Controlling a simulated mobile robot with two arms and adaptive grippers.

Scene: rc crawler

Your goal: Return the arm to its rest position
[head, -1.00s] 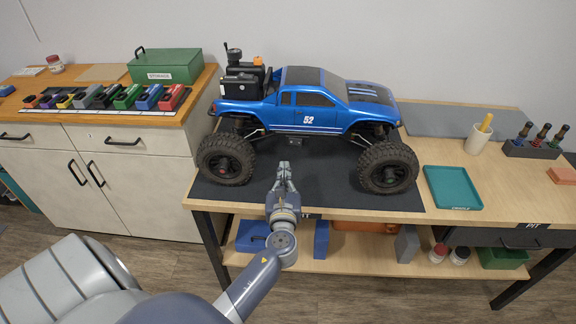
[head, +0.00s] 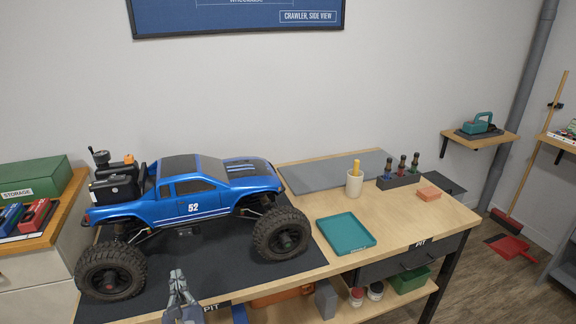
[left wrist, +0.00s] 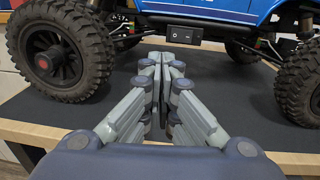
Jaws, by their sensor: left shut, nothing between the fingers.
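My left gripper (head: 177,283) is at the bottom of the head view, in front of the blue crawler truck (head: 190,202). It is shut and empty. In the left wrist view its fingers (left wrist: 163,62) point at the truck's underside, between the two near wheels, above the dark mat (left wrist: 190,108). A black box with a rocker switch (left wrist: 184,33) hangs under the chassis, beyond the fingertips and apart from them. The truck stands upright on its wheels on the mat. My right gripper is not in view.
A teal tray (head: 346,233), a cup with a yellow handle (head: 354,182), a bottle rack (head: 398,180) and an orange block (head: 429,194) are on the right of the pit table (head: 422,222). A green storage box (head: 35,180) stands at left. A lower shelf holds jars.

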